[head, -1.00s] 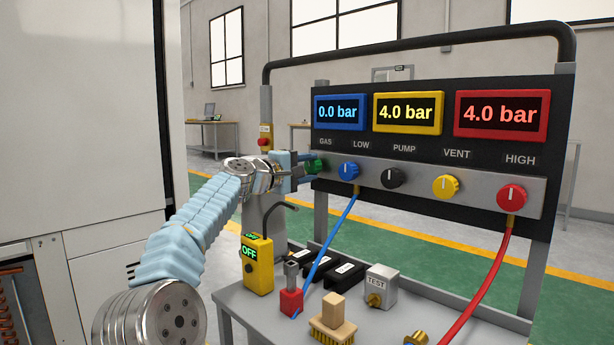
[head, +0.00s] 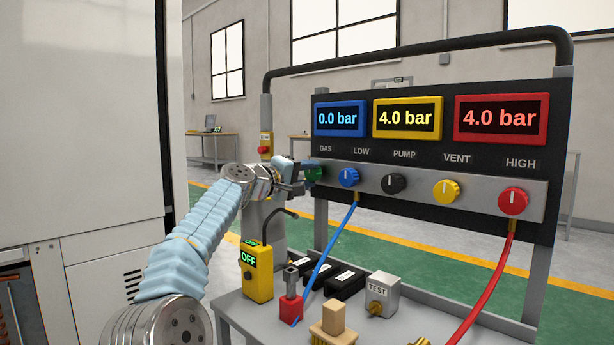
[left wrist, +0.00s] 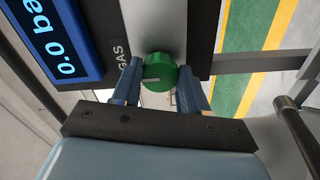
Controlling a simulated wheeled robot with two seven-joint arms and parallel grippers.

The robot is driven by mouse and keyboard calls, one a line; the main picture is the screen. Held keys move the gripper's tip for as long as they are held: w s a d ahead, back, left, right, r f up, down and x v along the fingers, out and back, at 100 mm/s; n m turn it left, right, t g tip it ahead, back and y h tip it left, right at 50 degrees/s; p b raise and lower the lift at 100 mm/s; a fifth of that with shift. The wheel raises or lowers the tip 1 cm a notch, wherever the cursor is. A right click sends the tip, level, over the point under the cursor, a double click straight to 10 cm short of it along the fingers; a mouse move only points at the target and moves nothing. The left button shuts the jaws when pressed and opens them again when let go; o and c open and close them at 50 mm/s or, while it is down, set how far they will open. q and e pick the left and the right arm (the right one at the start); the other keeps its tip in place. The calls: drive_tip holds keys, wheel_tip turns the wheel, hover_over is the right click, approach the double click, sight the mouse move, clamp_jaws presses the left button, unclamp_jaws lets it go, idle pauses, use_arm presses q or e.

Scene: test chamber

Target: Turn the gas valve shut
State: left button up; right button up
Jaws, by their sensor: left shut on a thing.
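The green gas valve knob (head: 315,175) is at the left end of the grey strip on the panel, below the GAS label. My left gripper (head: 308,176) reaches it from the left and partly hides it in the head view. In the left wrist view the green knob (left wrist: 160,73) sits between the two blue fingers of my left gripper (left wrist: 159,84), which is shut on it. A pale mark on the knob lies about level in that picture. My right gripper is not in view.
To the right are a blue knob (head: 348,177), black knob (head: 393,186), yellow knob (head: 446,191) and red knob (head: 513,201). The displays read 0.0, 4.0 and 4.0 bar. A blue hose (head: 331,240) and red hose (head: 487,286) hang over the bench (head: 240,311), which holds a yellow OFF box (head: 256,272).

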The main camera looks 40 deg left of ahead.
use_arm(q)
drive_tip(key=o, duration=1.1)
drive_tip(key=shift+c, duration=0.2)
drive_tip(key=shift+s+a+f, duration=0.1)
drive_tip(key=shift+s, duration=0.25)
drive_tip(key=s+a+b, duration=0.1)
drive_tip(key=s+b, duration=0.4)
drive_tip(key=s, duration=0.8)
